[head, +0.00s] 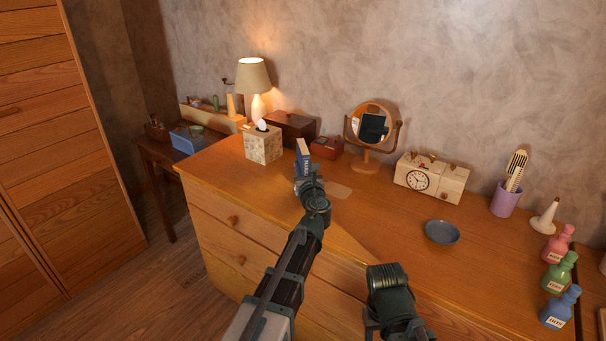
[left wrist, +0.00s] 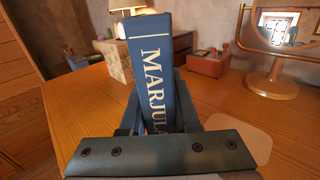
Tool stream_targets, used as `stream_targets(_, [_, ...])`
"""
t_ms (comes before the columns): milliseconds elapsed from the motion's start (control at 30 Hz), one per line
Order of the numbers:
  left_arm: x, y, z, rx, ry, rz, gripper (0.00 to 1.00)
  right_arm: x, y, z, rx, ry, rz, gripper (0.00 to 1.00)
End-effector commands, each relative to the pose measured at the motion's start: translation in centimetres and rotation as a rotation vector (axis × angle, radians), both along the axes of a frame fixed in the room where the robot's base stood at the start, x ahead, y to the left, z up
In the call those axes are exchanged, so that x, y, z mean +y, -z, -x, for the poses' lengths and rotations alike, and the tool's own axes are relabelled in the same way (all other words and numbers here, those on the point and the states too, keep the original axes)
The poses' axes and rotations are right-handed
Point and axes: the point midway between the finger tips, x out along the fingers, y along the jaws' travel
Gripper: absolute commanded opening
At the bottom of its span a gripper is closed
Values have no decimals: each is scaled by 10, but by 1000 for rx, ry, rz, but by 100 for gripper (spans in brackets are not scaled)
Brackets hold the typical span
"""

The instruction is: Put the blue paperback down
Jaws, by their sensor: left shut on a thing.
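The blue paperback (left wrist: 160,75) stands nearly upright in my left gripper (left wrist: 158,118), its spine lettered "MARJUL" facing the wrist camera and its lower part hidden by the gripper. In the head view the paperback (head: 302,152) is above the wooden dresser top (head: 345,205), between the tissue box and the mirror. My left gripper (head: 307,177) is shut on it. I cannot tell whether the book touches the dresser. My right arm shows at the bottom of the head view, but its fingertips are out of sight.
A tissue box (head: 263,145) is left of the book, with a lamp (head: 254,85) behind. A small red-brown box (head: 326,148) and a round mirror (head: 372,127) stand to the right. A clock box (head: 431,178) and a blue-grey bowl (head: 442,232) are further right. The dresser's middle front is clear.

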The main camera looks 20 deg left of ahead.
Motion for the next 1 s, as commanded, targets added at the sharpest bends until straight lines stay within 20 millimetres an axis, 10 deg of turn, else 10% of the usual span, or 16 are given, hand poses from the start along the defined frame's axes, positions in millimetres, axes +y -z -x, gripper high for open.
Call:
stream_targets(367, [0,4,0,0,0,0,0,0,4,0,0,0,0,50])
stream_targets(400, [0,2,0,0,0,0,37,0,2,0,0,0,0,50])
stream_targets(533, [0,2,0,0,0,0,60,0,2,0,0,0,0,50])
stream_targets(1000, [-7,-1,16,0,2,0,60,0,-1,0,0,0,0,50])
